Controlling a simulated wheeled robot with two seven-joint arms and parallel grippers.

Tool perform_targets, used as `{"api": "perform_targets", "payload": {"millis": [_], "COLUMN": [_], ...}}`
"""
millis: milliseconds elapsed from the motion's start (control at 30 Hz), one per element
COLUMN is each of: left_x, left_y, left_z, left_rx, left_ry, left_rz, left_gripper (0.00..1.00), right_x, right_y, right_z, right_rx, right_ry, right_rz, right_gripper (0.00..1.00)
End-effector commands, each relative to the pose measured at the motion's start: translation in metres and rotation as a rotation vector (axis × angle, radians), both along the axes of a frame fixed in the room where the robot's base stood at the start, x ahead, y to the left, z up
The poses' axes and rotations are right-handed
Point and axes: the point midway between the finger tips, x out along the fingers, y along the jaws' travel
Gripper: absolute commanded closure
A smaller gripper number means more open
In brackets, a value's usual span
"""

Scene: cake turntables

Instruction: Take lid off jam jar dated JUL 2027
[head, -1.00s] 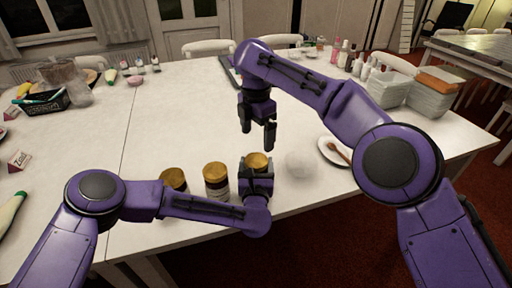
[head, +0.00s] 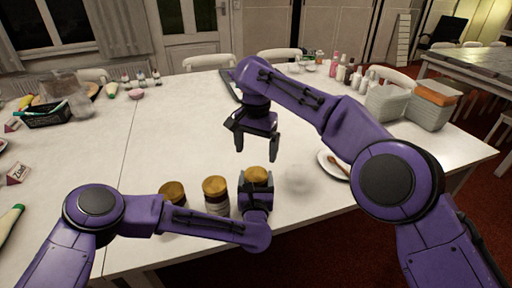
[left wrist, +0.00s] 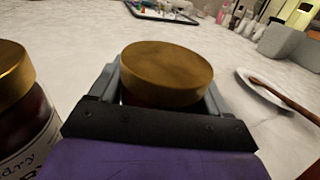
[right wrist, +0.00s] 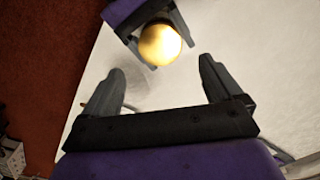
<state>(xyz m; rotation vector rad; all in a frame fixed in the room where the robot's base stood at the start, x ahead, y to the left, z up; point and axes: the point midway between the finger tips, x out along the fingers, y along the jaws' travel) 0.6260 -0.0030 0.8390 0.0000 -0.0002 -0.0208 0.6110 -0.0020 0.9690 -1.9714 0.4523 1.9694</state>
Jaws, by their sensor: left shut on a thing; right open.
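Three jam jars with gold lids stand in a row near the table's front edge: a left jar (head: 172,192), a middle jar (head: 216,195) and a right jar (head: 256,174). My left gripper (head: 256,188) is shut on the right jar, below its gold lid (left wrist: 167,72). Its lid is on, and its label is hidden by the fingers. The middle jar's label shows partly in the left wrist view (left wrist: 22,120), with no date readable. My right gripper (head: 258,146) is open and empty above the table behind the held jar; the lid shows beyond its fingers in the right wrist view (right wrist: 160,44).
A plate (head: 330,163) with a brown utensil lies right of the held jar, beside a faint clear round object (head: 299,178). White containers (head: 388,103) and bottles stand at the back right. A black basket (head: 48,115) is at the left. The table's middle is clear.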

Motion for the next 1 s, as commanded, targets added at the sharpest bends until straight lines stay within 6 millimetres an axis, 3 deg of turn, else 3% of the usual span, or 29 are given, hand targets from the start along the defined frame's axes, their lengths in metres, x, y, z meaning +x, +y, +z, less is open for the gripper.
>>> {"api": "perform_targets", "payload": {"millis": [500, 800, 833, 1000], "left_x": [0.000, 0.000, 0.000, 0.000], "left_y": [0.001, 0.001, 0.001, 0.001], "left_z": [0.000, 0.000, 0.000, 0.000], "left_rx": [0.001, 0.001, 0.001, 0.001], "left_ry": [0.000, 0.000, 0.000, 0.000], "left_rz": [0.001, 0.001, 0.001, 0.001], "left_gripper": [1.00, 1.00, 1.00, 1.00], "right_x": [0.000, 0.000, 0.000, 0.000], "right_y": [0.000, 0.000, 0.000, 0.000], "right_z": [-0.075, -0.080, -0.080, -0.080], "right_rx": [0.000, 0.000, 0.000, 0.000], "right_ry": [0.002, 0.001, 0.001, 0.001], "right_rz": [-0.020, -0.020, -0.020, -0.020], "right_gripper": [0.07, 0.07, 0.11, 0.65]}}
